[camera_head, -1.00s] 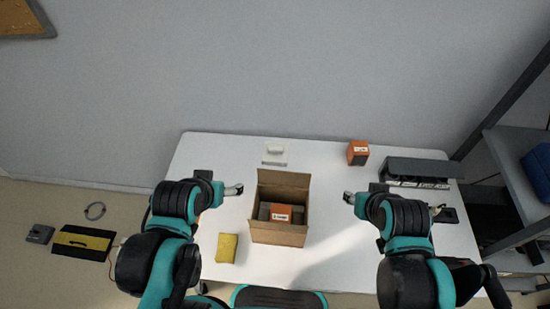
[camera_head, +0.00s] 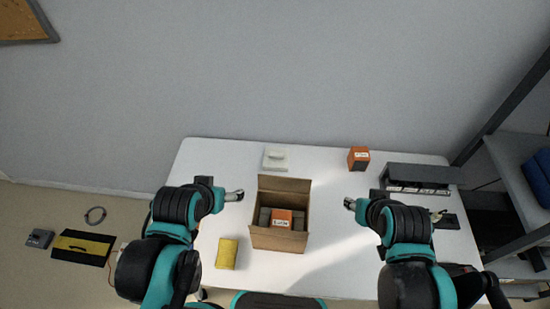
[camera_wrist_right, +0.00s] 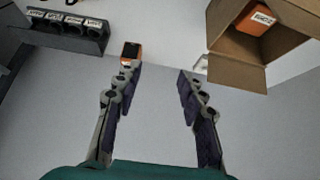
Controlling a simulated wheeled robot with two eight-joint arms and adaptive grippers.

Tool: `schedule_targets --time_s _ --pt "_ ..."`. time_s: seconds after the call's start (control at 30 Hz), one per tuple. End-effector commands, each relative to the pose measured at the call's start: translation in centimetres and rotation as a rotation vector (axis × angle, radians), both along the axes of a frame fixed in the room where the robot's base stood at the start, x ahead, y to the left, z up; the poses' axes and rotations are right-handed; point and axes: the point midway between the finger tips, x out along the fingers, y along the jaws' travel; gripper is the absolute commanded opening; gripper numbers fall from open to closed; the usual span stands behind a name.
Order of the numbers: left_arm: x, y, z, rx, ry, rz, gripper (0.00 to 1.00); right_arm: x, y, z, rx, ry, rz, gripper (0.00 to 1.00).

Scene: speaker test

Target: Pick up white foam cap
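The white foam cap (camera_head: 275,159) appears to be the pale block with a raised bar at the back of the table, behind the open cardboard box (camera_head: 279,239). A small white piece (camera_wrist_right: 202,64) beside the box in the right wrist view may be the same cap, partly hidden by a finger. My left gripper (camera_head: 234,195) is left of the box, apart from the cap; its finger opening is too small to tell. My right gripper (camera_head: 349,203) is right of the box. In the right wrist view it (camera_wrist_right: 152,92) is open and empty, with its fingers apart.
An orange box (camera_head: 359,158) stands at the back right, and another (camera_head: 281,218) lies inside the cardboard box. A dark rack (camera_head: 424,173) stands at the right edge. A yellow pad (camera_head: 227,254) lies front left. The table (camera_head: 335,265) is clear right of the cardboard box.

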Motion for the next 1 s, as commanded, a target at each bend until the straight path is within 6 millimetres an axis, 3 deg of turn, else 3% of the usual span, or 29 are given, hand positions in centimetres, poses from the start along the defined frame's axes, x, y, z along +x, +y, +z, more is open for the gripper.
schedule_targets --time_s 0.03,0.23,0.27,0.5,0.67,0.87,1.0 --pt "0.0 0.0 0.0 0.0 0.0 0.0 0.8 0.0 0.0 0.0 0.0 0.0 0.0 0.45" --pt "0.0 0.0 -0.2 0.0 0.0 0.0 0.8 1.6 0.6 1.0 -0.028 0.025 0.058 0.98" --pt "0.0 0.0 -0.2 0.0 0.0 0.0 0.8 2.2 0.8 1.4 -0.038 0.035 0.079 1.0" --pt "0.0 0.0 -0.8 0.0 0.0 0.0 0.8 9.7 4.0 3.5 -0.162 0.145 0.348 1.0" --pt "0.0 0.0 -1.2 0.0 0.0 0.0 0.8 15.3 6.9 3.1 -0.24 0.219 0.547 1.0" --pt "0.0 0.0 -1.7 0.0 0.0 0.0 0.8 22.0 11.2 0.1 -0.326 0.302 0.801 1.0" --pt "0.0 0.0 -2.0 0.0 0.0 0.0 0.8 26.1 14.7 -3.4 -0.378 0.357 0.984 1.0"
